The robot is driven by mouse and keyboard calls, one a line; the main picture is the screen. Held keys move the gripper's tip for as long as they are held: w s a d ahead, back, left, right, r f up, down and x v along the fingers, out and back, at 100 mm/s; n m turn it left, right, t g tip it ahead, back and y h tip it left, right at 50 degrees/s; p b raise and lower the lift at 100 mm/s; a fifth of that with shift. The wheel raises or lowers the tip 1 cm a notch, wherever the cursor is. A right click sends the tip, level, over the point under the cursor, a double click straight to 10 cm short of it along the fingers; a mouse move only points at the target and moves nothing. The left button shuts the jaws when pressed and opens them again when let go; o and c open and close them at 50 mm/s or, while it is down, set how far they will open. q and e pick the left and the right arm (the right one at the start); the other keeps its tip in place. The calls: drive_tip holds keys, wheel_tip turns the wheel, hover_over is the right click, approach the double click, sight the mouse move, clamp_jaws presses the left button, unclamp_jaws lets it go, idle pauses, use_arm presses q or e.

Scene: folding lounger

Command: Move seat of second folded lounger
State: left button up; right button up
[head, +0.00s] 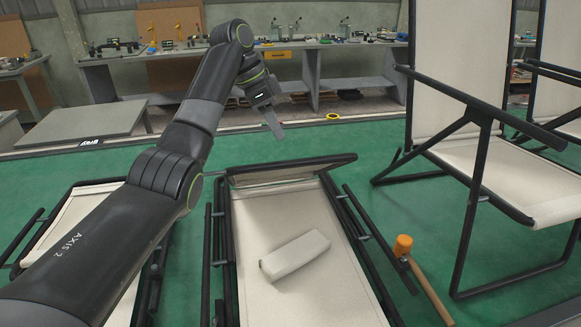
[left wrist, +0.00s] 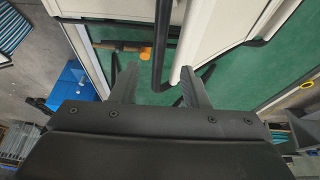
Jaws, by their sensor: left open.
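A folded lounger (head: 262,212) with cream fabric and a black tube frame lies on the green floor at the middle of the head view. Its far end section (head: 290,172) tilts up a little. My left gripper (head: 274,128) is above and beyond that far end, apart from it in the head view. In the left wrist view my left gripper (left wrist: 157,82) is open, with a black tube (left wrist: 161,45) and a pale fabric edge (left wrist: 187,60) showing between its fingers. How far they are from the fingers is unclear. My right gripper is not in view.
A white block (head: 295,255) lies on the lounger's fabric. An orange-headed mallet (head: 403,245) lies beside it. Another folded lounger (head: 75,215) is partly behind my left arm. An unfolded lounger (head: 460,75) stands at right. Workbenches (head: 310,70) line the back.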

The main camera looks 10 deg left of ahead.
sight(293, 160)
use_arm(q)
drive_tip(key=p+x, duration=0.2)
drive_tip(key=x, duration=0.6)
drive_tip(key=shift+d+f, duration=0.15)
drive_tip(key=shift+f, duration=0.15)
drive_tip(key=shift+w+d+f, duration=0.1)
drive_tip(key=shift+d+f, duration=0.05)
drive_tip(key=shift+f, duration=0.3)
clamp_jaws()
